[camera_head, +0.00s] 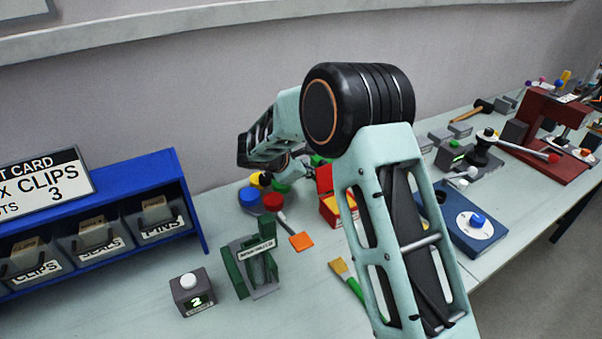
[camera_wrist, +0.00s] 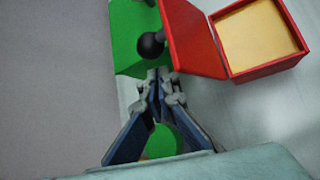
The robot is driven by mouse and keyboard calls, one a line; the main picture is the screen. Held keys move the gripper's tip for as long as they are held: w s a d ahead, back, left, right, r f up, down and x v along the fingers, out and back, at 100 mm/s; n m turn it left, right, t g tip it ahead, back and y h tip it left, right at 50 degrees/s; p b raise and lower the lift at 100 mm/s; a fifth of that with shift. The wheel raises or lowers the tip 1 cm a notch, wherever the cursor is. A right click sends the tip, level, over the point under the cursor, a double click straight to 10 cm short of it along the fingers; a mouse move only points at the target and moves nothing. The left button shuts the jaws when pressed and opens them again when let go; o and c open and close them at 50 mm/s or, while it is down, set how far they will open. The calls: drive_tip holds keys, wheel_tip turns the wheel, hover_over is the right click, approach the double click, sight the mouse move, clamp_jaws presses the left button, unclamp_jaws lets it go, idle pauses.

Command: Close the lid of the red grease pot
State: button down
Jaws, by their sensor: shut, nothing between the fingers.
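The red grease pot (camera_wrist: 262,72) is open at the upper right of the wrist view, with yellow grease inside. Its red lid (camera_wrist: 195,40) stands raised at the pot's left edge, with a black ball knob (camera_wrist: 152,44) on its outer side. In the head view the pot (camera_head: 331,211) and raised lid (camera_head: 325,178) are partly hidden behind my arm. My gripper (camera_wrist: 160,76) is shut and empty, its tips just below the knob in the wrist picture, near the lid's outer face. I cannot tell whether they touch. In the head view the fingertips are hidden.
A green box (camera_wrist: 128,38) is behind the lid. A green round thing (camera_wrist: 164,142) shows beneath my fingers. Blue (camera_head: 249,197) and red (camera_head: 273,201) round pieces stand left of the pot.

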drive_tip(key=shift+d+r, duration=0.45)
drive_tip(key=shift+r, duration=0.1)
